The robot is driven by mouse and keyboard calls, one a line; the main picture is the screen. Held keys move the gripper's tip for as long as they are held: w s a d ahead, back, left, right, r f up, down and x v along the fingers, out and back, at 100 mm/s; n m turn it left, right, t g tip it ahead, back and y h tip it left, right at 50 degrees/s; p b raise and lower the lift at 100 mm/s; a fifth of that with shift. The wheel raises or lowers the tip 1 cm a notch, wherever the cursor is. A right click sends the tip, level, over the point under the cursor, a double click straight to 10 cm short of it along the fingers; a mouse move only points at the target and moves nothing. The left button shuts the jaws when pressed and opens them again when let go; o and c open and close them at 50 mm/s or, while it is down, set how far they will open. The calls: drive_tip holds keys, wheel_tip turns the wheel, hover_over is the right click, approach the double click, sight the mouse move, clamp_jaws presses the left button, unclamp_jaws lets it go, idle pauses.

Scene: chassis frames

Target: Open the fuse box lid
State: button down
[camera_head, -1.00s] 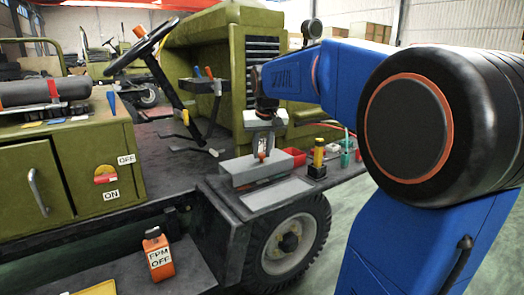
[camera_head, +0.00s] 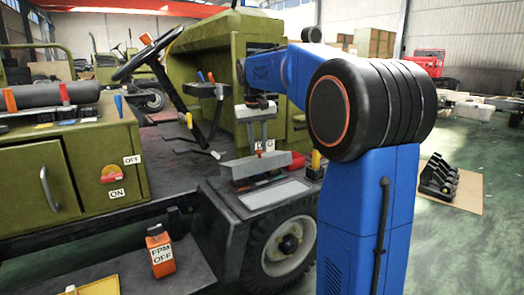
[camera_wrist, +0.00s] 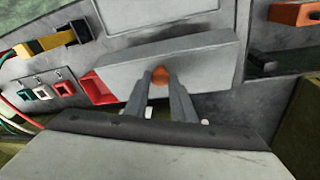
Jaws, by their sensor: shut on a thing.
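The fuse box lid (camera_head: 238,168) is a grey slab on top of the fender, tilted up from its box. A dark gap with small parts of the fuse box (camera_head: 262,181) shows below its front edge. My gripper (camera_head: 264,149) is above the lid, shut on its small orange-red tab. In the wrist view, both fingers of my gripper (camera_wrist: 160,76) pinch the orange tab (camera_wrist: 160,75) at the edge of the grey lid (camera_wrist: 205,62). The inside of the box is mostly hidden by the lid.
A light plate (camera_head: 275,194) lies in front of the box. The steering wheel (camera_head: 150,58) and levers stand to the left.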

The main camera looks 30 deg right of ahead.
sight(254, 157)
drive_tip(key=shift+w+r+g, duration=0.45)
drive_tip(key=shift+w+g, duration=0.25)
drive_tip(key=shift+g, duration=0.15)
drive_tip(key=shift+w+r+g, duration=0.4)
drive_tip(key=shift+w+g, duration=0.3)
drive_tip(key=shift+g, duration=0.15)
